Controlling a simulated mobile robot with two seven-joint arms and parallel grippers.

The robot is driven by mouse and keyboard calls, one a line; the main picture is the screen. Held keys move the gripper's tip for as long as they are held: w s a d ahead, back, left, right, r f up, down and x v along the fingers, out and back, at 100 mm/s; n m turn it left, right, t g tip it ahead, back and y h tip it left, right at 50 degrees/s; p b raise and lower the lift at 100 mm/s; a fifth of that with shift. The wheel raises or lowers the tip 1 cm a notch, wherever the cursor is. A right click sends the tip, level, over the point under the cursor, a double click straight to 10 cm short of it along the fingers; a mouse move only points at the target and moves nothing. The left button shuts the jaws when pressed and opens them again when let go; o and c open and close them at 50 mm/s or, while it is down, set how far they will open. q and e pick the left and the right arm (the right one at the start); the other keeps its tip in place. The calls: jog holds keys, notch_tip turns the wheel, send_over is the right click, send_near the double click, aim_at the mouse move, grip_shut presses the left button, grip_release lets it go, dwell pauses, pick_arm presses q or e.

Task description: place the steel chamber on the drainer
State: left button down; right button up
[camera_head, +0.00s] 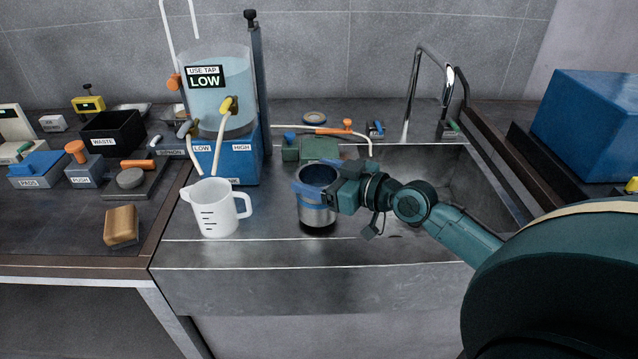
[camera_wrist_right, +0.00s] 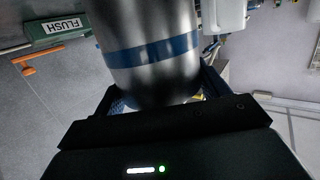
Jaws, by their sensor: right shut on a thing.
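The steel chamber (camera_head: 317,214) is an upright metal cylinder with a blue band and an open, dark top. My right gripper (camera_head: 318,188) is shut on its upper part, with its arm coming from the right. The right wrist view shows the chamber's steel wall and blue band close up (camera_wrist_right: 150,50) between the fingers. The chamber is over the steel drainer (camera_head: 265,228), left of the sink basin. A dark shadow lies at its base; I cannot tell whether it touches the drainer. My left gripper is out of view.
A white measuring jug (camera_head: 214,212) stands on the drainer left of the chamber. Behind are a blue box labelled LOW and HIGH (camera_head: 238,163) with a clear tank (camera_head: 217,95) above, and a green block (camera_head: 310,148). The tap (camera_head: 408,110) rises behind the basin. The drainer's front strip is clear.

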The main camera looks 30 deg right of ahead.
jog(key=shift+f, duration=0.45)
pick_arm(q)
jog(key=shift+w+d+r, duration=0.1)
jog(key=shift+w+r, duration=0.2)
pick_arm(e)
jog(key=shift+f, duration=0.1)
jog(key=shift+f, duration=0.2)
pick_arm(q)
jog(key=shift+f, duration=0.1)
pick_arm(e)
jog(key=o, duration=1.6)
jog(key=shift+c, duration=0.2)
